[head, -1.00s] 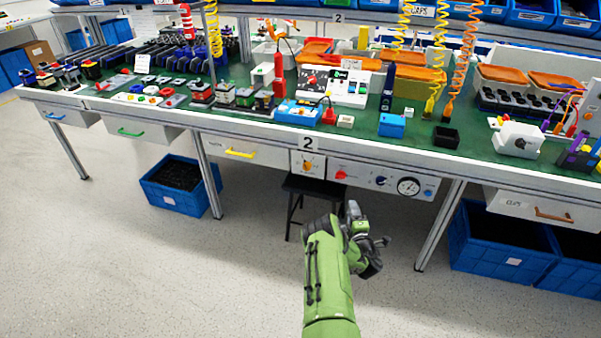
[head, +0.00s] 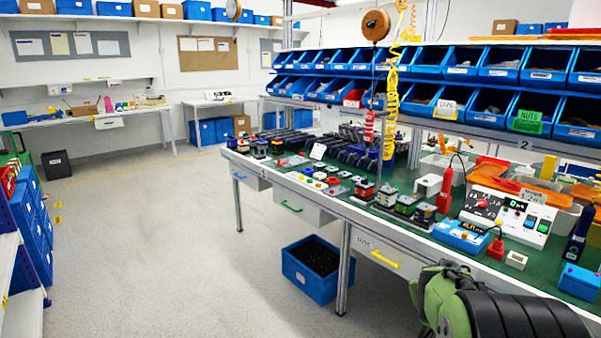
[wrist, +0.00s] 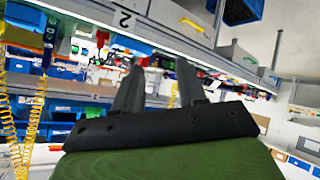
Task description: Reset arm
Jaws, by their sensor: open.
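My green arm (head: 440,300) enters the head view at the lower right, in front of the workbench. Its end lies out of that view. In the wrist view my gripper (wrist: 158,88) shows two dark fingers standing apart, with nothing between them. The workbench (head: 330,205) lies beyond the fingers, tilted in the wrist picture. No rotary switch can be made out clearly under the bench edge; the arm covers part of that front.
The bench top holds a white control box (head: 508,212), a blue meter (head: 460,236) and several small switches. A blue crate (head: 312,270) stands under the bench. Blue bins (head: 500,65) line the shelf above. The floor (head: 150,250) at the left is clear.

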